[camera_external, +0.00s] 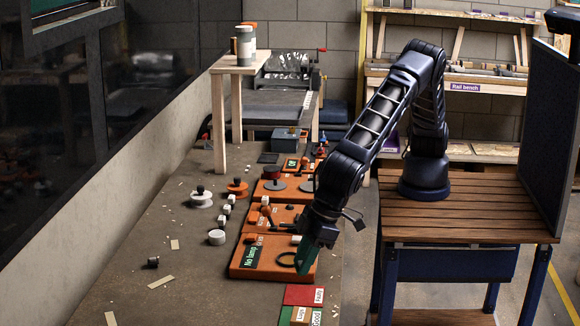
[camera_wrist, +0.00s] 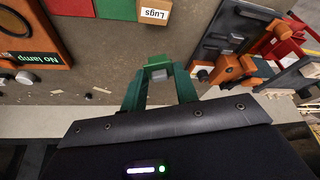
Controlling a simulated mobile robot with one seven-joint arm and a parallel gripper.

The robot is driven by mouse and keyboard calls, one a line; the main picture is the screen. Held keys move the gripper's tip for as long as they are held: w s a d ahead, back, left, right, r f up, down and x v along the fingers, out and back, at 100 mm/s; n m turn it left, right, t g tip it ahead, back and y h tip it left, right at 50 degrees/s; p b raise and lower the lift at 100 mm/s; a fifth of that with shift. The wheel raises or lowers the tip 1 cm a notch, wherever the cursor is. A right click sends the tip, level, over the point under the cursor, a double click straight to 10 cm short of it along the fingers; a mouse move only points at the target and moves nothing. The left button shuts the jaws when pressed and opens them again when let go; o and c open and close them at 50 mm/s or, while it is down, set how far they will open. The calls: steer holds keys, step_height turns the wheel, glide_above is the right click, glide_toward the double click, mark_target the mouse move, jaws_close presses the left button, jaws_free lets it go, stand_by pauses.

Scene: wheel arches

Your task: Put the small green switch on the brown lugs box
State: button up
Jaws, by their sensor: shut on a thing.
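The small green switch (camera_wrist: 158,62), green with a grey part, sits between the green fingertips of my gripper (camera_wrist: 160,76) in the wrist view. My gripper is shut on it. In the external view my gripper (camera_external: 307,262) hangs over the right edge of an orange board, and the switch cannot be made out there. The brown lugs box (camera_wrist: 155,13), with a white Lugs label, lies at the top edge of the wrist view, beyond the fingertips and apart from them.
Other orange boards, white knobs and a wooden stand (camera_external: 237,62) are further back. The bench's left part is mostly clear.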

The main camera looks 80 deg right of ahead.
step_height(320, 180, down, 11)
steer(key=shift+f, duration=0.15)
stand_by(0.4)
steer(key=o, duration=0.9)
steer(key=shift+f, duration=0.1)
steer(key=v, duration=1.2)
